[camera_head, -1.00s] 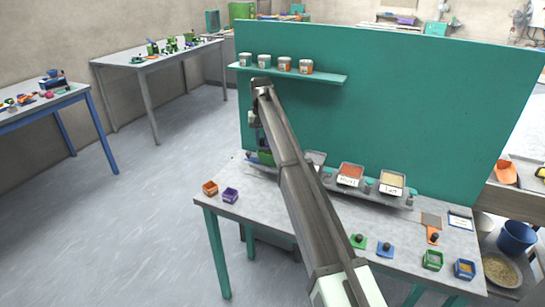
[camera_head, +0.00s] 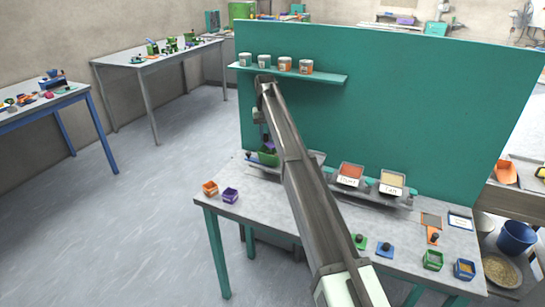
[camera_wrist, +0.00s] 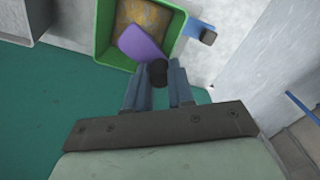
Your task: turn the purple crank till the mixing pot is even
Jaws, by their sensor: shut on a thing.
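The green mixing pot (camera_wrist: 103,37) is at the top of the wrist view. Its powder (camera_wrist: 136,14) looks mottled, yellow-orange with greyish patches; part of it is hidden. The purple crank (camera_wrist: 143,44) crosses the pot, with a black knob (camera_wrist: 157,73) at its near end. My gripper (camera_wrist: 157,82) is shut on this knob, one finger on each side. In the head view the green pot (camera_head: 268,158) stands at the back left of the bench, partly behind my arm, with a bit of the purple crank (camera_head: 267,139) above it.
A teal panel (camera_head: 420,90) stands behind the bench, with a shelf (camera_head: 330,78) of several cups above the pot. Labelled trays (camera_head: 350,175) stand right of my arm.

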